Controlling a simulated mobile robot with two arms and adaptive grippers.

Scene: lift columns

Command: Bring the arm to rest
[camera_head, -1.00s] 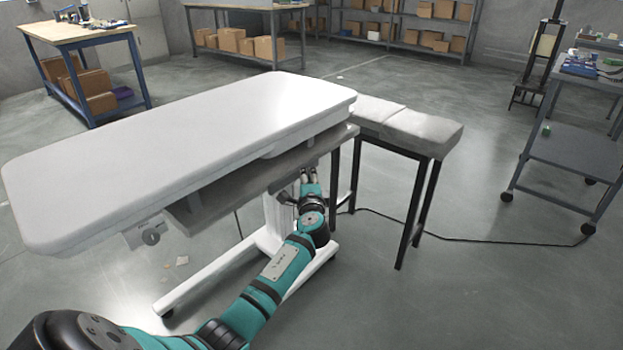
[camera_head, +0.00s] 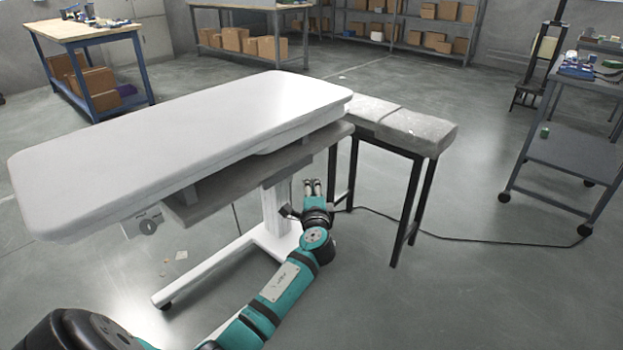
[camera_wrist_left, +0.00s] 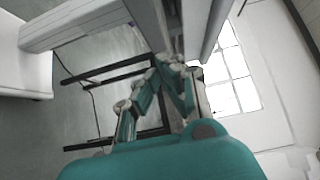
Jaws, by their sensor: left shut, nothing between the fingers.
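My left arm comes in from the bottom left of the head view. It reaches toward the white lift table (camera_head: 180,140). My left gripper (camera_head: 312,184) is shut and empty, beside the table's white column (camera_head: 274,215) and below the edge of its top. In the left wrist view the gripper's fingers (camera_wrist_left: 178,66) come together close to the underside of the table. My right gripper is not in view.
A grey-topped bench (camera_head: 415,130) on black legs stands right behind the table. A black cable (camera_head: 480,240) runs over the floor to a grey cart (camera_head: 570,155). A workbench (camera_head: 80,32) and shelves stand at the back. The floor at front right is clear.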

